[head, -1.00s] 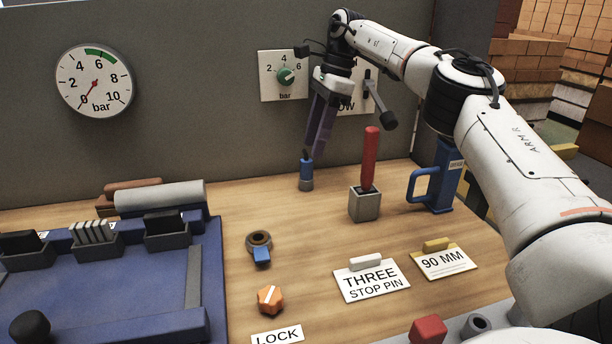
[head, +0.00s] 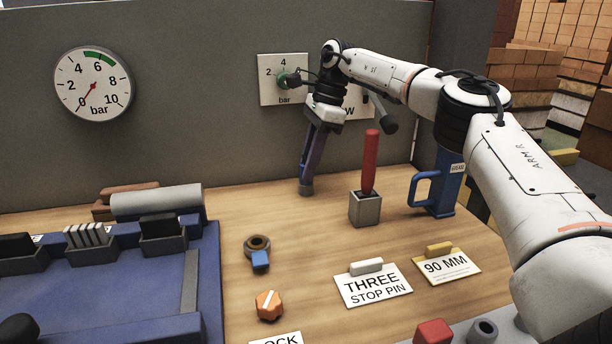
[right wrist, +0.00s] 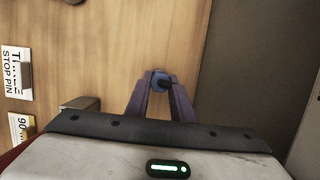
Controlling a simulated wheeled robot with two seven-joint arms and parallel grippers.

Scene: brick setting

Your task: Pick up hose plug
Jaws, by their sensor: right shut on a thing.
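The hose plug (right wrist: 161,80) is a small blue piece with a dark middle, seen between my right gripper's fingertips in the right wrist view. In the head view my right gripper (head: 307,180) points down at the back of the wooden bench, close to the grey wall. Its purple fingers are shut on the plug and hide most of it. I cannot tell whether the plug is clear of that base. My left gripper is not in view.
A dial panel (head: 283,90) is on the wall behind. The blue tray (head: 150,275) is at left.

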